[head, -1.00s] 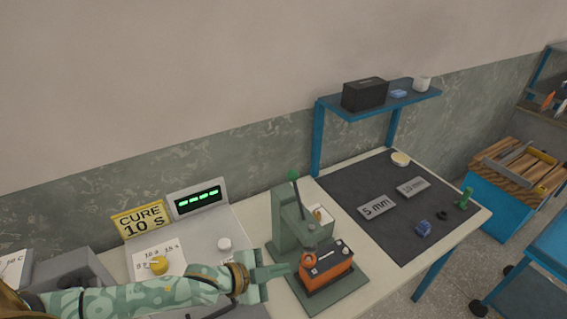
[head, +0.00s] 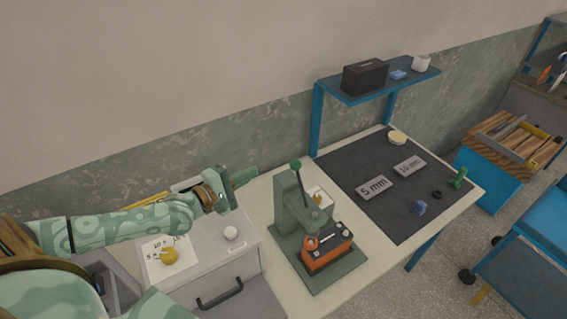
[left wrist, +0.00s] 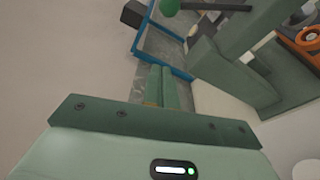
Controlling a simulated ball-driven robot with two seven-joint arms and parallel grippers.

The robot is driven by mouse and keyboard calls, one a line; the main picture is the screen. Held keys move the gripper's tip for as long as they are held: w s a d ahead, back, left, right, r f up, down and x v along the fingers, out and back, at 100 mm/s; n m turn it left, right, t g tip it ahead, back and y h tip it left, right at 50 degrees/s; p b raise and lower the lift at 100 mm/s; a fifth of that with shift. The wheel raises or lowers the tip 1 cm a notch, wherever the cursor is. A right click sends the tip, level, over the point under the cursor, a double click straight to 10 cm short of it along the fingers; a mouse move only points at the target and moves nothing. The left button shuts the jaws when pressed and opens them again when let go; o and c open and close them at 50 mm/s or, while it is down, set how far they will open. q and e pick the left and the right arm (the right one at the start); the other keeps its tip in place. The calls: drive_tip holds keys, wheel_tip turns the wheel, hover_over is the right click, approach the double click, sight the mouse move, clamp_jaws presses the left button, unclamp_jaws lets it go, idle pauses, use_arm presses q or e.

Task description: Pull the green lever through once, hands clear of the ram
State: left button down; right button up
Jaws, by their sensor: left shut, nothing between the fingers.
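The green press (head: 291,207) stands on the bench on a green base plate. Its lever is a dark rod with a round green knob (head: 295,164) at the top, standing nearly upright. An orange battery (head: 327,257) with a dark top sits under the ram side of the press. My left gripper (head: 251,174) is shut and empty, raised to the left of the knob and apart from it. In the left wrist view the shut fingers (left wrist: 163,85) point toward the scene, with the knob (left wrist: 169,7) at the top edge. My right gripper is out of view.
A dark mat (head: 400,219) with 5 mm and 10 mm plates covers the bench to the right. A blue shelf (head: 378,82) stands behind it.

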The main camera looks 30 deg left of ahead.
sight(300, 184)
use_arm(q)
drive_tip(key=shift+w, duration=0.1)
drive_tip(key=b+x, duration=0.1)
drive_tip(key=x, duration=0.9)
drive_tip(key=s+d+p, duration=0.1)
drive_tip(key=s+d+r+p, duration=0.1)
drive_tip(key=p, duration=0.1)
drive_tip(key=shift+s+d+r, duration=0.1)
drive_tip(key=shift+d+r, duration=0.05)
drive_tip(key=shift+d, duration=0.15)
drive_tip(key=shift+s+d, duration=0.25)
drive_tip(key=shift+s, duration=0.05)
drive_tip(key=shift+w, duration=0.15)
